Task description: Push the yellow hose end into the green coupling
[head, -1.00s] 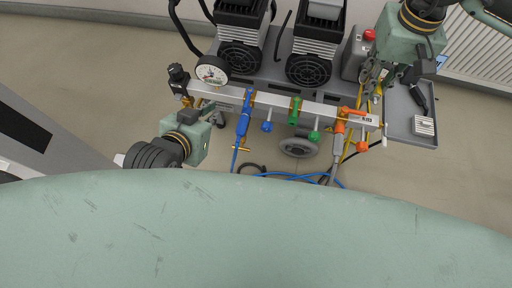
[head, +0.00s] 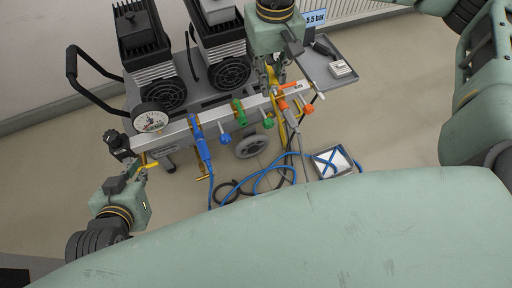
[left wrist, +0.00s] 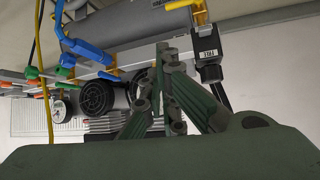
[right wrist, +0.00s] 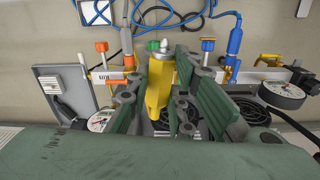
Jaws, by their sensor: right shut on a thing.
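The green coupling (head: 239,113) is on the silver manifold bar, between the blue coupling and the orange one, in the head view. My right gripper (head: 270,84) is above the bar's right part, to the right of the green coupling. It is shut on the yellow hose end (right wrist: 157,88), which stands upright between the fingers with a pale metal tip at the top in the right wrist view.
The blue coupling (head: 202,143) has a hose attached, and an orange coupling (head: 282,103) is on the right. A gauge (head: 149,118) and compressors stand behind the bar. A grey tray (head: 325,66) is at the right. Loose blue hose (head: 262,180) and a white box lie on the floor.

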